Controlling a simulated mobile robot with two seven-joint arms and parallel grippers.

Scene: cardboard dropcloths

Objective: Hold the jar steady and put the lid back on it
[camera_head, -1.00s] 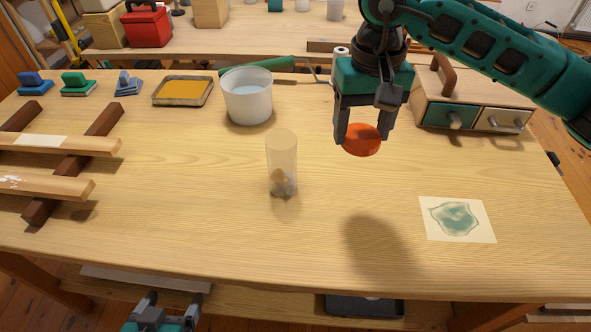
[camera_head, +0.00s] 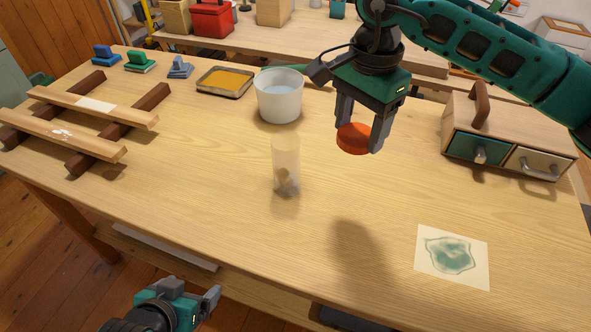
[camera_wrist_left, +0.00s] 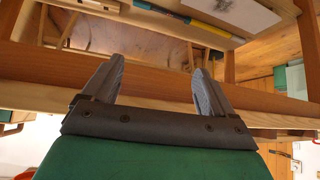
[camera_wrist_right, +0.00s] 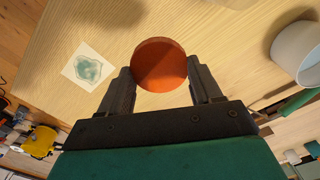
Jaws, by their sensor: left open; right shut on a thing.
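A clear cylindrical jar (camera_head: 286,165) stands upright and open on the table, with small greyish contents at its bottom. My right gripper (camera_head: 362,142) is shut on the round orange-red lid (camera_head: 353,138), held above the table to the right of the jar and apart from it. The lid (camera_wrist_right: 159,65) also shows between the fingers in the right wrist view. My left gripper (camera_head: 200,297) is open and empty, low in front of the table's front edge. In the left wrist view the fingers (camera_wrist_left: 152,80) are apart with nothing between them.
A white bucket (camera_head: 279,97) stands behind the jar, beside a tray of yellow paint (camera_head: 225,82). Wooden racks (camera_head: 85,115) lie at the left. A drawer box (camera_head: 509,140) stands at the right, a stained paper sheet (camera_head: 452,257) at front right. The table around the jar is clear.

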